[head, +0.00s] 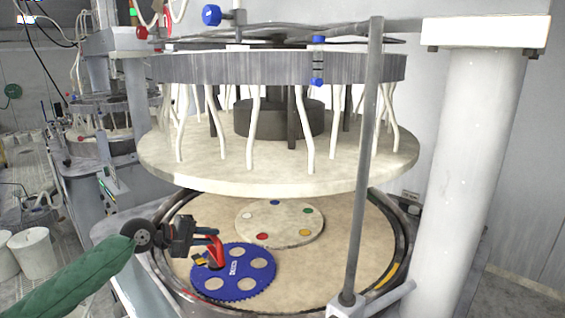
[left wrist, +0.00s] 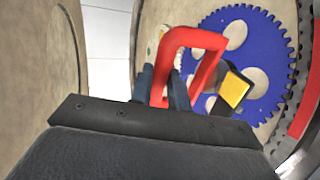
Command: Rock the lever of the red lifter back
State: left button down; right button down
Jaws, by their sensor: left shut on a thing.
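The red lifter (head: 217,250) stands on a blue toothed carrier disc (head: 243,284) on the lower platen. Its red frame-shaped lever (left wrist: 204,40) rises in the left wrist view, with a black and yellow block (left wrist: 234,88) beside it. My left gripper (head: 203,234) is at the lever; in the left wrist view its dark fingers (left wrist: 163,85) are shut on a bar of the red frame. The lifter's underside is hidden. My right gripper is in neither view.
A pale disc with coloured dots (head: 280,223) lies behind the blue carrier. The upper platen (head: 280,175) hangs above. A grey upright rod (head: 366,160) stands at the right front. The platen's dark rim (head: 163,262) surrounds the work area.

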pick_arm(q)
jog(key=s+a+b, duration=0.1)
jog(key=s+a, duration=0.4)
jog(key=s, duration=0.5)
jog(key=s+a+b, duration=0.1)
jog(key=s+a, duration=0.4)
jog(key=s, duration=0.6)
jog(key=shift+s+a, duration=0.25)
jog(key=shift+a, duration=0.15)
dwell(3.3)
jog(key=shift+r, duration=0.1)
dwell(0.4)
